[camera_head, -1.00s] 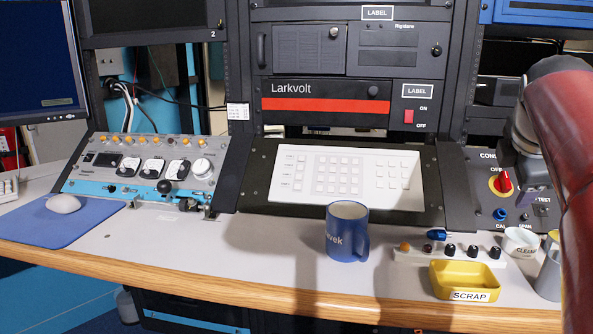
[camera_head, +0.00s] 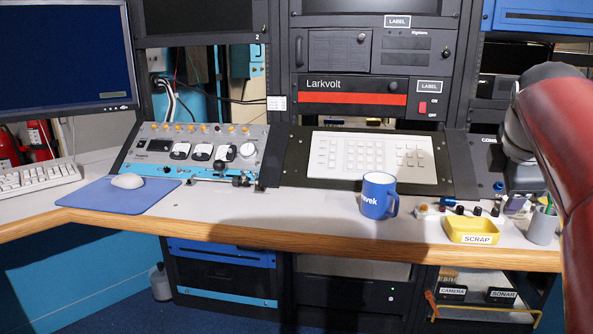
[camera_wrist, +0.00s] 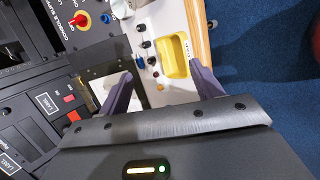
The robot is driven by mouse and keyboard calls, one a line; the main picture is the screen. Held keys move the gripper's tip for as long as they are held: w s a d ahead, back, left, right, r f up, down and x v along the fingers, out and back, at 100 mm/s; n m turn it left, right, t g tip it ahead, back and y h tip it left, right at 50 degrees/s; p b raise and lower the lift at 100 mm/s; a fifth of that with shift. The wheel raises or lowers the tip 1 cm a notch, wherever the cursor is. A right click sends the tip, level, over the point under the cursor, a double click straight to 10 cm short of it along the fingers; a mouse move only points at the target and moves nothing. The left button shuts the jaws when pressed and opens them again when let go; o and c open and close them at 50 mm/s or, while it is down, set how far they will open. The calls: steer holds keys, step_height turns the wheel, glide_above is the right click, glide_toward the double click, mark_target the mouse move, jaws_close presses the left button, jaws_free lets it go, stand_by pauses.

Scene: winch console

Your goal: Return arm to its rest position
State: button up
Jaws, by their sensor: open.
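My arm (camera_head: 560,130) reaches in from the right edge of the head view, a red link and a dark wrist hanging over the right end of the console. My gripper (camera_wrist: 164,88) shows in the wrist view with its two purple fingers spread apart and nothing between them. It points down over the desk, near the yellow SCRAP tray (camera_wrist: 173,57). In the head view the wrist covers most of the right-hand control panel, and the fingers are mostly hidden.
The SCRAP tray also shows in the head view (camera_head: 471,229), with a grey pen cup (camera_head: 542,226) right of it. A blue mug (camera_head: 377,196) stands left of the tray. A mouse (camera_head: 127,181) lies on a blue mat at left. The red knob (camera_wrist: 80,20) shows in the wrist view.

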steer(key=s+a+f+m+y, duration=0.1)
steer(key=s+a+f+m, duration=0.2)
steer(key=a+f, duration=0.2)
steer(key=s+a+f+m+y, duration=0.2)
steer(key=s+a+f+m, duration=0.2)
steer(key=a, duration=0.7)
step_height(320, 180, down, 2)
steer(key=shift+f, duration=0.2)
steer(key=s+a+f+m, duration=0.2)
steer(key=s+f, duration=0.1)
steer(key=f, duration=0.1)
steer(key=s+a+f+m+y, duration=0.1)
steer(key=s+a+f+m, duration=0.1)
steer(key=s+a+f, duration=0.1)
steer(key=s+a+f+m+g, duration=0.1)
steer(key=s+a+f+m, duration=0.1)
steer(key=f, duration=0.3)
steer(key=shift+s+a+f+m+y, duration=0.1)
steer(key=shift+s+a+m+y, duration=0.2)
steer(key=shift+s+a, duration=0.25)
steer(key=shift+c, duration=0.3)
